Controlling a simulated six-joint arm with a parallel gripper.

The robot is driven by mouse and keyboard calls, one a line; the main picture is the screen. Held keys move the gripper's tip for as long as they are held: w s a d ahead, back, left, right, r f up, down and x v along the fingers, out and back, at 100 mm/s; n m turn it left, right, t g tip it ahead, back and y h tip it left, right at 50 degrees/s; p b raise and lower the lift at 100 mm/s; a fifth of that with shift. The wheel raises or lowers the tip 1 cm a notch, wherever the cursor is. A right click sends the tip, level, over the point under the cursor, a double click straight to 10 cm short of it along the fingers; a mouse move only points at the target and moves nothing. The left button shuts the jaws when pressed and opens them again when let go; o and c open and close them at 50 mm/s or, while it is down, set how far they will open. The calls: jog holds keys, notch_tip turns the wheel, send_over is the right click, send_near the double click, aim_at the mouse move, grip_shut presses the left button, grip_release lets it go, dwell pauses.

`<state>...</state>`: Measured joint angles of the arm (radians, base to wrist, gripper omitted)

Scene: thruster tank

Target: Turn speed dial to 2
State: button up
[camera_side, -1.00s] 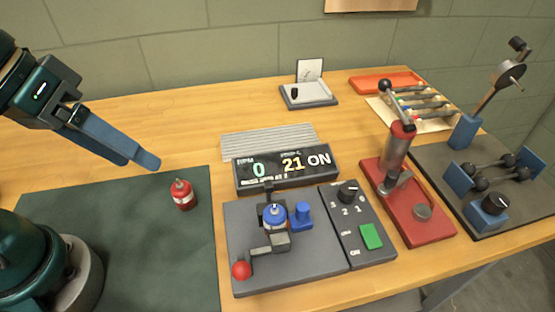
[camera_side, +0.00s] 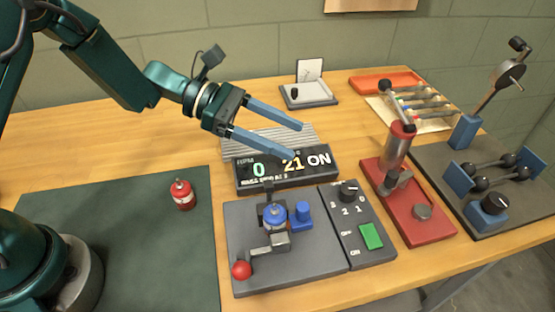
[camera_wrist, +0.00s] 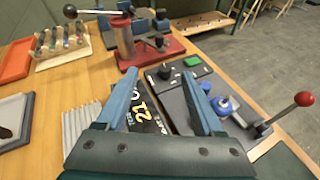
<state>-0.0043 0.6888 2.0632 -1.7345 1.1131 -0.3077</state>
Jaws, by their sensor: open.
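The speed dial (camera_side: 348,191) is a black knob on the dark control panel (camera_side: 335,225), with the marks 3, 2, 1 and 0 around it. It also shows in the wrist view (camera_wrist: 165,72). I cannot clearly tell which mark it points to. A green switch (camera_side: 371,236) sits below the dial, by the OFF and ON labels. The display (camera_side: 287,168) reads RPM 0, 21 and ON. My gripper (camera_side: 298,141) is open and empty, above and behind the display, to the left of the dial and apart from it.
A blue-topped canister (camera_side: 274,216) sits in a clamp beside a red-knobbed lever (camera_side: 241,269). A red press (camera_side: 408,205) stands just right of the panel. A small red canister (camera_side: 183,194) stands on the dark mat (camera_side: 120,245). A grey ribbed block lies behind the display.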

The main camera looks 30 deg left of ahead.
aim_at(348, 188)
jog(key=f, duration=0.4)
jog(key=shift+s+d+n, duration=0.1)
jog(key=shift+s+n, duration=0.25)
jog(key=shift+n, duration=0.05)
jog(key=x, duration=1.1)
jog(key=shift+d+f, duration=0.2)
jog(key=shift+d, duration=0.15)
grip_shut()
jog(key=shift+g, duration=0.3)
